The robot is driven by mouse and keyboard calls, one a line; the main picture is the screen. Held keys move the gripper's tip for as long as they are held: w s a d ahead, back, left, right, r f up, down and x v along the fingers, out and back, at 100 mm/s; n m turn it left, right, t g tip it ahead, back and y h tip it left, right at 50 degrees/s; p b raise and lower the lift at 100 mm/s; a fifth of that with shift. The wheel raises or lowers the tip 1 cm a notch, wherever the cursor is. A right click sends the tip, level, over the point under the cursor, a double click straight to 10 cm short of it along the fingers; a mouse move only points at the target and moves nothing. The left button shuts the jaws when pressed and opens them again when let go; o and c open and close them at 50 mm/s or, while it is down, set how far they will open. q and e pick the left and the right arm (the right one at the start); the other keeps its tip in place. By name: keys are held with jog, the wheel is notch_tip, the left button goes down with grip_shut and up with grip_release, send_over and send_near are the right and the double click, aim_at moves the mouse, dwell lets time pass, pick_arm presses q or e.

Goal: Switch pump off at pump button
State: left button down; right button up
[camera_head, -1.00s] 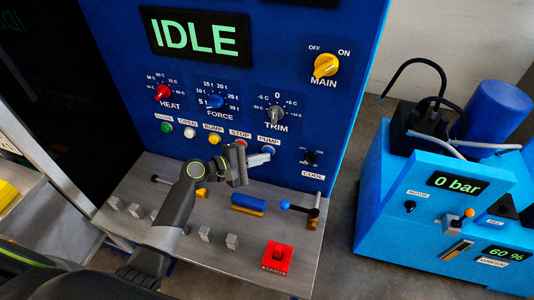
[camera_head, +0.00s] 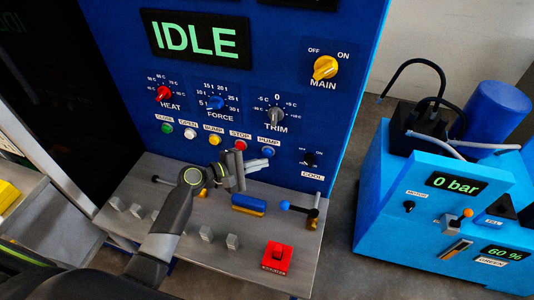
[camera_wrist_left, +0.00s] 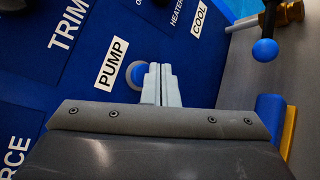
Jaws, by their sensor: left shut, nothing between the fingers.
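The pump button (camera_head: 267,152) is a round blue button on the blue control panel, under the PUMP label (camera_head: 269,140). In the left wrist view the pump button (camera_wrist_left: 136,74) is partly hidden behind my fingers. My left gripper (camera_head: 264,164) is shut and empty, its pale grey fingers just below the button in the head view. It also shows in the left wrist view (camera_wrist_left: 160,68), with its tips at the button's right side. A small gap seems to show in the head view; I cannot tell for sure whether they touch. My right gripper is not in view.
The red STOP button (camera_head: 240,145) sits left of the pump button, and the black COOL switch (camera_head: 309,158) sits right. Below, the grey ledge (camera_head: 205,260) carries a blue-topped part (camera_head: 248,203), a blue-knobbed lever (camera_head: 285,205) and a red switch (camera_head: 277,257). The display (camera_head: 196,37) reads IDLE.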

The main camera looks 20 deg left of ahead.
pick_arm(q)
jog(key=s+p, duration=0.1)
jog(key=s, duration=0.4)
jog(key=shift+p, duration=0.35)
dwell(0.7)
